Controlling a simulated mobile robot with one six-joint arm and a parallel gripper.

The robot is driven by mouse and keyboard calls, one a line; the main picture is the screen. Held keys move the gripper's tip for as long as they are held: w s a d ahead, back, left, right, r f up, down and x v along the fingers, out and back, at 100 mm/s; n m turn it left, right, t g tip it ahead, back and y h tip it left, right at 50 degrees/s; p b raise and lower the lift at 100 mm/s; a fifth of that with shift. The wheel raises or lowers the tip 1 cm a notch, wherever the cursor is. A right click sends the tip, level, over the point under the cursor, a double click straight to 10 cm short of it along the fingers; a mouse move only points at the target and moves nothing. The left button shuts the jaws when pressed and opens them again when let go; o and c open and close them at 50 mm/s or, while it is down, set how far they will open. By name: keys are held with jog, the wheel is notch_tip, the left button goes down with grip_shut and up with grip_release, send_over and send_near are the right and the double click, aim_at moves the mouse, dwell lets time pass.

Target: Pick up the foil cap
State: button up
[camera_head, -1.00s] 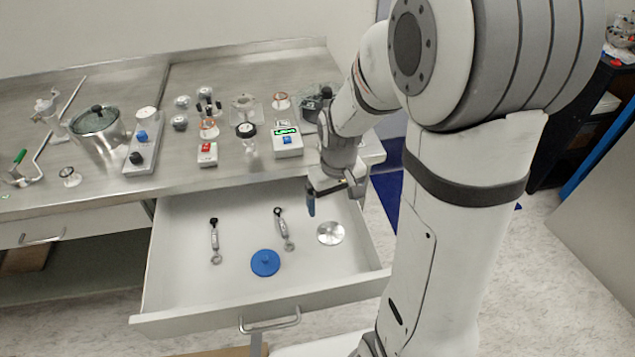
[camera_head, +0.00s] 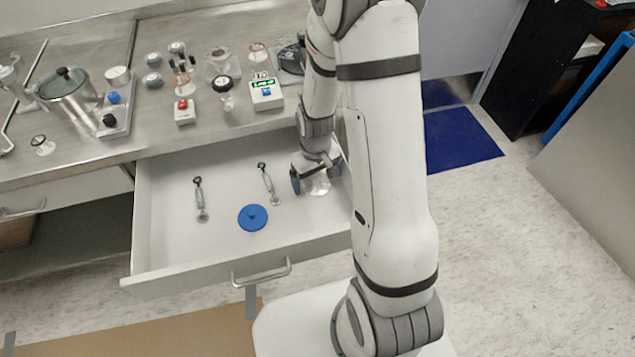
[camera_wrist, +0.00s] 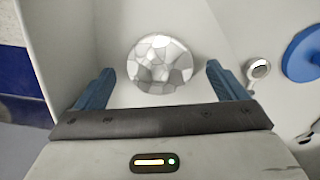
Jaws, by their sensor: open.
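The foil cap (camera_wrist: 160,64) is a round, silvery, faceted disc lying on the white floor of the open drawer. In the head view the foil cap (camera_head: 317,184) shows at the drawer's right side, partly covered by my gripper. My gripper (camera_head: 313,184) is down in the drawer over the cap. In the wrist view my gripper (camera_wrist: 160,82) is open, with one blue finger at each side and the cap ahead between them. Nothing is held. I cannot tell the exact height of the fingertips above the drawer floor.
The open drawer (camera_head: 165,245) also holds a blue round lid (camera_head: 253,217) and two small metal tools (camera_head: 201,200) (camera_head: 267,184), left of my gripper. The drawer's right wall is close. The steel counter (camera_head: 150,125) above carries a pot (camera_head: 72,95) and several small devices.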

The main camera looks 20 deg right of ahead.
jog(key=shift+c, duration=0.2)
jog(key=c, duration=1.1)
